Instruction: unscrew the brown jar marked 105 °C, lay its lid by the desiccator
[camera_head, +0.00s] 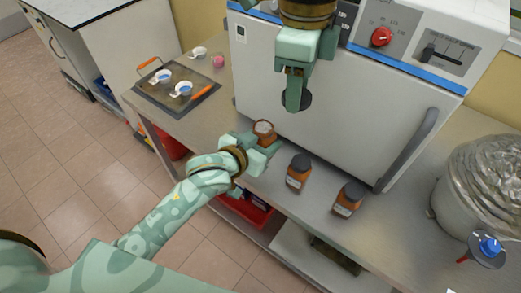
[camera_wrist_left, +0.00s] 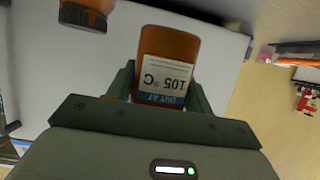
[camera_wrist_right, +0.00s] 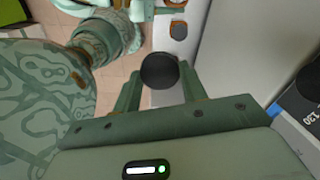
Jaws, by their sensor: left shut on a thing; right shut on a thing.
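The brown jar (camera_head: 264,128) has its mouth uncovered, near the bench's front edge below the oven. My left gripper (camera_head: 258,147) is shut around it. In the left wrist view the jar (camera_wrist_left: 168,55) shows a label reading 105 °C; I cannot tell whether it touches the bench. My right gripper (camera_head: 294,100) is shut on a black lid (camera_head: 305,99), in front of the oven door and above the jar. The lid (camera_wrist_right: 160,70) also shows between its fingers in the right wrist view.
Two lidded brown jars (camera_head: 298,172) (camera_head: 348,198) stand right of the held one. A tray (camera_head: 150,90) with small white dishes lies at the left. The oven (camera_head: 345,100) backs the bench. Bare bench (camera_head: 410,215) lies between jars and vessel.

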